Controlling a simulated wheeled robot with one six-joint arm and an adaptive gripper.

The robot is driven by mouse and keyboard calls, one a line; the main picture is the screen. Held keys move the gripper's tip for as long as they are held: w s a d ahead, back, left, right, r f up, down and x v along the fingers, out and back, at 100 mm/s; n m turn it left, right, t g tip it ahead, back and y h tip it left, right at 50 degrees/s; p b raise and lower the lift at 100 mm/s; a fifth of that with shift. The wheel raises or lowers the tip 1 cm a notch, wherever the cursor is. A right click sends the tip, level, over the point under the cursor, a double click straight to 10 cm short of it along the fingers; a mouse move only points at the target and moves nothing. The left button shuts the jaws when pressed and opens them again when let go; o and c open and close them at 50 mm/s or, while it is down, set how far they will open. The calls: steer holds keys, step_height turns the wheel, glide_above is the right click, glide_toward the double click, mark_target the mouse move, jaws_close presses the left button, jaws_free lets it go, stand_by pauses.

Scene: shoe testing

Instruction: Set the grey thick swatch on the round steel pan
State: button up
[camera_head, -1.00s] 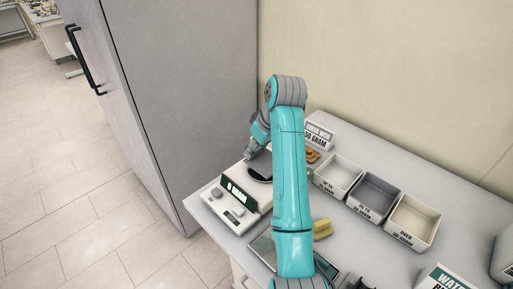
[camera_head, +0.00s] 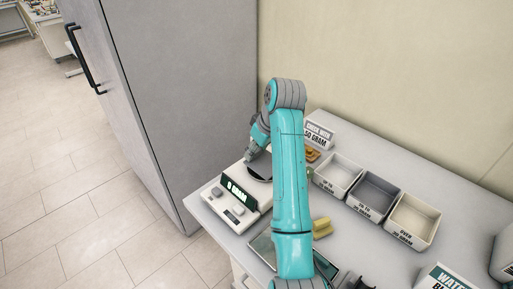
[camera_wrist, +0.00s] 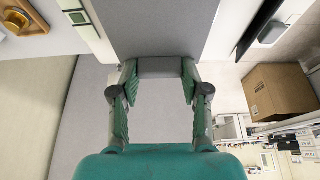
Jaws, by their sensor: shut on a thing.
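My gripper (camera_wrist: 160,72) is shut on the grey thick swatch (camera_wrist: 160,66), which spans between its two fingertips in the wrist view. In the head view my gripper (camera_head: 250,156) is at the back left of the white scale, close by the round pan. The round steel pan (camera_head: 257,172) looks dark on top of the scale (camera_head: 228,214), and my arm hides its right part. The scale's display (camera_head: 236,191) reads 0 GRAM. The swatch cannot be made out in the head view, and whether it touches the pan cannot be told.
Three labelled bins (camera_head: 338,174) stand in a row right of my arm. A sign (camera_head: 318,135) and a brown wooden piece (camera_head: 312,154) are behind the scale. A yellow block (camera_head: 322,228) lies near my arm. A tall grey cabinet (camera_head: 180,90) stands left of the table.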

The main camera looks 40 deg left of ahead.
steer(key=shift+f, duration=0.55)
steer(key=o, duration=0.9)
